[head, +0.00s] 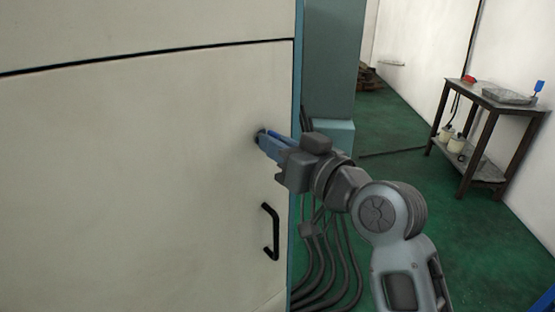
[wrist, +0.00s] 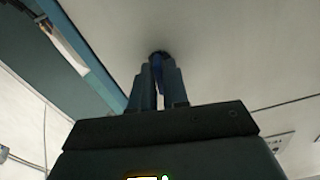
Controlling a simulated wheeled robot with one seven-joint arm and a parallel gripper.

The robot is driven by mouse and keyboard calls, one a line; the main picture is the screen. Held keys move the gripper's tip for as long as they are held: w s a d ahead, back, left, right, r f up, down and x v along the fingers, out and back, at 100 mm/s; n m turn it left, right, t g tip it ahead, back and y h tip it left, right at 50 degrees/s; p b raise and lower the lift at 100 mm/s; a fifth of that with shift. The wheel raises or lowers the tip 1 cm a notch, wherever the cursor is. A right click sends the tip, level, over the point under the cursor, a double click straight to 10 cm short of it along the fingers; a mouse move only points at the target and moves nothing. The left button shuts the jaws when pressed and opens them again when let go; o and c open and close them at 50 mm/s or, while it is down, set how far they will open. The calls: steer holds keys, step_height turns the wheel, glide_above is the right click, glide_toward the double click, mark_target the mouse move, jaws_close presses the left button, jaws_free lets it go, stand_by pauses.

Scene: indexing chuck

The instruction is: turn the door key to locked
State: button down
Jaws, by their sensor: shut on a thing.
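The door key sits in a dark round lock (head: 261,136) near the right edge of a large cream cabinet door (head: 150,170). My gripper (head: 267,143) is at the lock with its blue fingers pointing at the door. In the wrist view the fingers (wrist: 158,80) are nearly together, shut on the blue key (wrist: 157,68) between them. The dark lock shows just beyond the fingertips (wrist: 158,54). Most of the key is hidden by the fingers, and I cannot tell its turn angle.
A black door handle (head: 271,232) is below the lock. Dark cables (head: 330,265) hang beside the cabinet's right edge. A metal side table (head: 490,105) with a tray stands at the far right.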

steer(key=shift+f+n+b, duration=0.15)
steer(key=shift+n+b, duration=0.65)
steer(key=shift+n, duration=0.3)
steer(key=c, duration=1.2)
jaws_free()
steer(key=shift+v, duration=3.9)
